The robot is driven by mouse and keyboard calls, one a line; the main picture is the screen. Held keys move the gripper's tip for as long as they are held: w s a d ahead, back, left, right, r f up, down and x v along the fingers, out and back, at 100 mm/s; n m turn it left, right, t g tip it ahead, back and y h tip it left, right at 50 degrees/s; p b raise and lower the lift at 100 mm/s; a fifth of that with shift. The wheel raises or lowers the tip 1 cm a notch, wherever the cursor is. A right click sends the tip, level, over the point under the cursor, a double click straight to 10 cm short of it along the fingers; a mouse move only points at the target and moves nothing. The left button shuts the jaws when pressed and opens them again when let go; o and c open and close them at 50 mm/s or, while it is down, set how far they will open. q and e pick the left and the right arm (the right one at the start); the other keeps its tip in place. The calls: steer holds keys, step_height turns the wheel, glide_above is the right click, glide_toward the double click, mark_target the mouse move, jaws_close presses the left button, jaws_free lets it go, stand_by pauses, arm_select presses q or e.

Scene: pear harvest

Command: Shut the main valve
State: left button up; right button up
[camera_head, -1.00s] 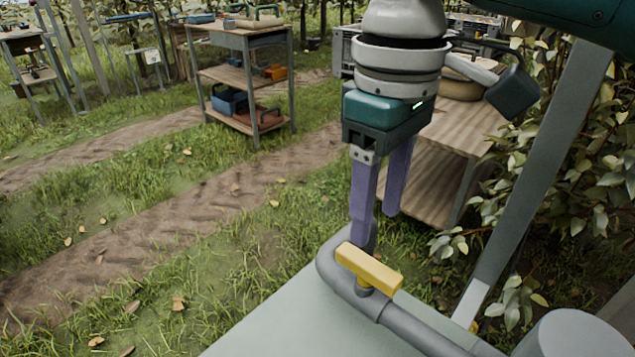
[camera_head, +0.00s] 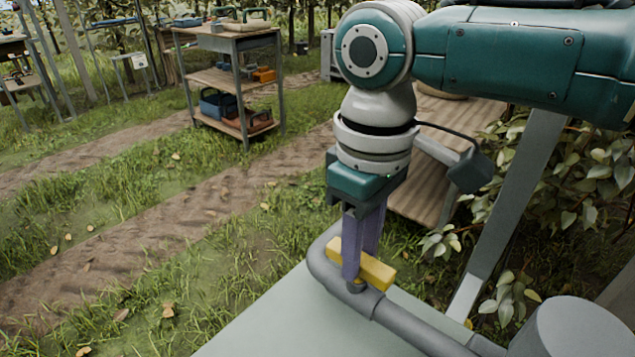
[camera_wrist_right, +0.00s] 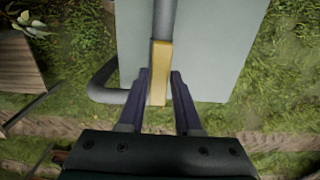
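The main valve is a yellow bar handle (camera_head: 377,273) on a short stem over a grey pipe (camera_head: 417,327). The handle lies along the pipe, and the right wrist view shows this too (camera_wrist_right: 161,75). My right gripper (camera_head: 362,272) points down at the handle, with one purple finger on each side of it. In the right wrist view my right gripper's fingers (camera_wrist_right: 161,75) straddle the handle, and a gap shows beside the right-hand finger. It looks open around the handle; contact is not clear. My left gripper is not in view.
The pipe runs over a pale grey-green surface (camera_head: 270,325) and bends at its far end. A grey cylinder (camera_head: 572,330) stands at the lower right. A slanted grey post (camera_head: 510,220) and leafy branches (camera_head: 590,180) are on the right. A shelf cart (camera_head: 232,80) stands farther back.

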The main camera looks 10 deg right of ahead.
steer(key=c, duration=0.4)
jaws_close()
